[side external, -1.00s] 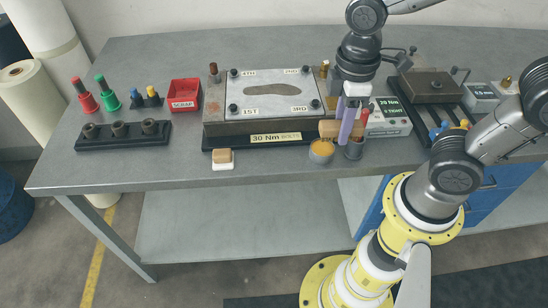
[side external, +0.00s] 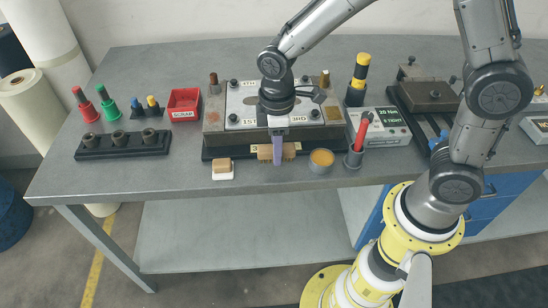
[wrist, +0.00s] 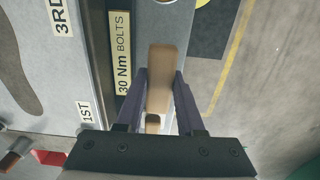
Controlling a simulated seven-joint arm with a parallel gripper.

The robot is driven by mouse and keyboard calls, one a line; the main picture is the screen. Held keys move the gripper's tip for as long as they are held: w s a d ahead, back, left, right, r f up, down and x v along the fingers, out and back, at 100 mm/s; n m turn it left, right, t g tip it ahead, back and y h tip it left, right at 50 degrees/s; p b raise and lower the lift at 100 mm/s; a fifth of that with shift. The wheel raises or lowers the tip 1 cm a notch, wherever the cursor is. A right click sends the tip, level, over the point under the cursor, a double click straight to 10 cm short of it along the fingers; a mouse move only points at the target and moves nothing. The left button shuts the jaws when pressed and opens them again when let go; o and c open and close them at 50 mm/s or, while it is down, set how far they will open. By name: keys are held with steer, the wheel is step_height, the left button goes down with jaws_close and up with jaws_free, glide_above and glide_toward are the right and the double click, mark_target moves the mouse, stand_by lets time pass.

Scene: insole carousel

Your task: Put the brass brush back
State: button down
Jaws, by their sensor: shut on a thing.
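My gripper (side external: 278,158) is shut on the brass brush (side external: 264,152), a tan wooden block, at the front edge of the plate fixture. The brush sticks out on both sides of the purple fingers; its bristles cannot be made out. In the wrist view the brush (wrist: 160,65) lies between the two fingertips (wrist: 160,82). A similar tan-topped block on a white base (side external: 223,170) stands on the table to the left of my gripper.
The fixture (side external: 215,140) is just behind the brush. A cup with orange contents (side external: 321,158) and a dark cup (side external: 354,158) with red-handled tools stand to the right. A socket rack (side external: 120,145) and red scrap bin (side external: 184,104) are at left.

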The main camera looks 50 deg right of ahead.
steer(key=shift+w+f, duration=0.2)
steer(key=shift+f, duration=0.15)
steer(key=shift+w+a+f, duration=0.1)
steer(key=shift+f, duration=1.5)
steer(key=shift+f, duration=0.15)
steer(key=c, duration=0.8)
jaws_free()
step_height(320, 180, up, 12)
steer(key=shift+r, duration=0.25)
